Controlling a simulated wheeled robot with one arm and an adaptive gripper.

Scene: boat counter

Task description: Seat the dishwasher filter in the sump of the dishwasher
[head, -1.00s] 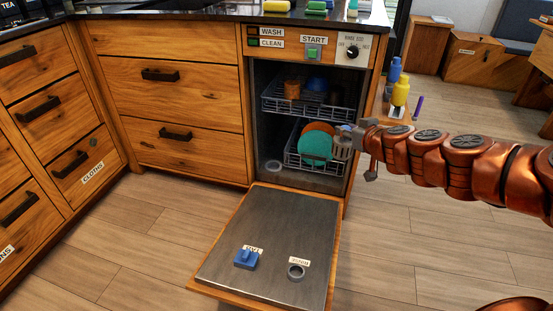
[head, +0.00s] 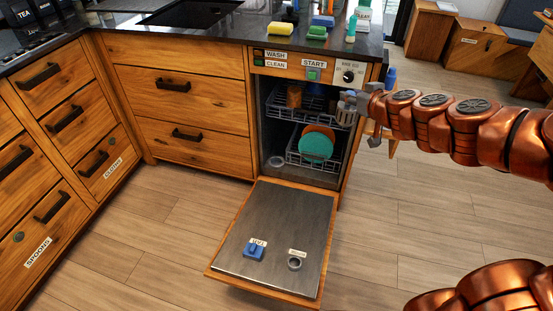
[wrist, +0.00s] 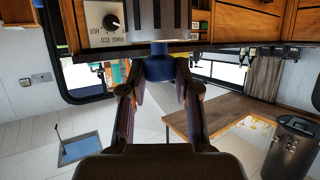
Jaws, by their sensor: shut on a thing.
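The dishwasher filter (head: 347,106) is a grey slotted cylinder with a blue grip (wrist: 160,66). My gripper (wrist: 159,74) is shut on the blue grip. In the head view my gripper (head: 364,103) is at the dishwasher's right front edge, level with the upper rack, and the filter points left. The dishwasher (head: 270,130) stands with its door (head: 280,225) folded down. The sump looks like a pale round ring (head: 276,161) on the tub floor at the left. The filter is apart from it, higher and to the right.
The upper rack (head: 280,108) and lower rack (head: 297,158) are inside; the lower holds a teal plate (head: 316,147) and an orange one. A blue block (head: 254,250) and a grey ring (head: 294,263) sit on the door. The tub's left front is clear.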

